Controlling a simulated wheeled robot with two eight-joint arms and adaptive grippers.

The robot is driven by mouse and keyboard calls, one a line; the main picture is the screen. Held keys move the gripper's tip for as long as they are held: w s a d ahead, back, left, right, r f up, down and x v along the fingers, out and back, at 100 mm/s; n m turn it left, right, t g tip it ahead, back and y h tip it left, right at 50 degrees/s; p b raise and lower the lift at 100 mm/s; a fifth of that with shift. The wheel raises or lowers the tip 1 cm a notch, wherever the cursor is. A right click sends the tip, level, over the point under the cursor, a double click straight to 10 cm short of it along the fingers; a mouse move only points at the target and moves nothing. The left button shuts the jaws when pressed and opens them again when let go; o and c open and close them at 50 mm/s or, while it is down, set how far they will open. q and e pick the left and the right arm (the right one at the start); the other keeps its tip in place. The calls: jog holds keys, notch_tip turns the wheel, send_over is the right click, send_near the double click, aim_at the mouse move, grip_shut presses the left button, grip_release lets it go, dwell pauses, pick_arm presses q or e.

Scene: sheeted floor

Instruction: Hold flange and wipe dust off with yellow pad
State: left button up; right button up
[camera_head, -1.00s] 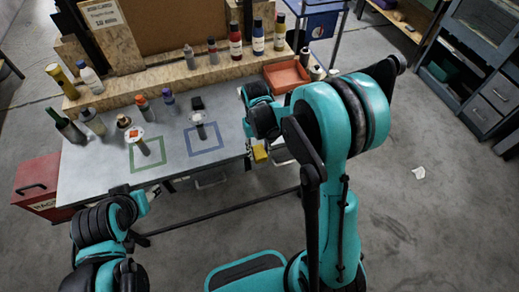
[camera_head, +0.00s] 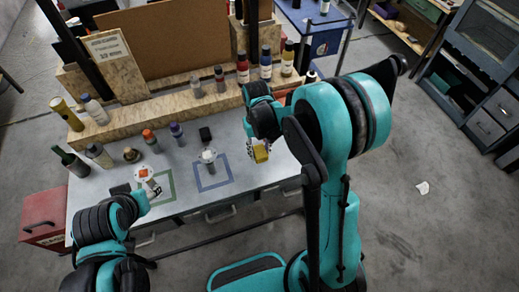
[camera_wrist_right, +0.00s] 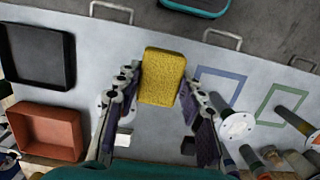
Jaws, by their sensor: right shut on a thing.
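My right gripper (camera_wrist_right: 160,88) is shut on the yellow pad (camera_wrist_right: 162,72), one finger on each side of it, above the table. In the head view the yellow pad (camera_head: 260,153) hangs near the table's front edge, right of the blue square. A white flange on a dark stem (camera_head: 208,156) stands in the blue square; it also shows in the right wrist view (camera_wrist_right: 236,127). Another white flange with an orange top (camera_head: 144,174) is at the green square. My left gripper (camera_head: 151,190) is close beside this one; its fingers are small and partly hidden, so contact is unclear.
Several bottles stand at the table's left and on the wooden ledge (camera_head: 150,122) behind. In the right wrist view, a black tray (camera_wrist_right: 38,88) and a red bin (camera_wrist_right: 45,155) lie left of the pad. Drawer handles line the table's front edge.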

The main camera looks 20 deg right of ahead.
jog(key=shift+w, duration=0.1)
jog(key=shift+w+a, duration=0.2)
jog(key=shift+w, duration=0.05)
jog(key=w+a+r, duration=0.2)
jog(key=w+a, duration=0.2)
jog(key=a, duration=0.4)
jog(key=w+a+r, duration=0.3)
jog(key=w+a, duration=0.1)
jog(key=a, duration=0.5)
jog(key=shift+a, duration=0.2)
jog(key=shift+f, duration=0.1)
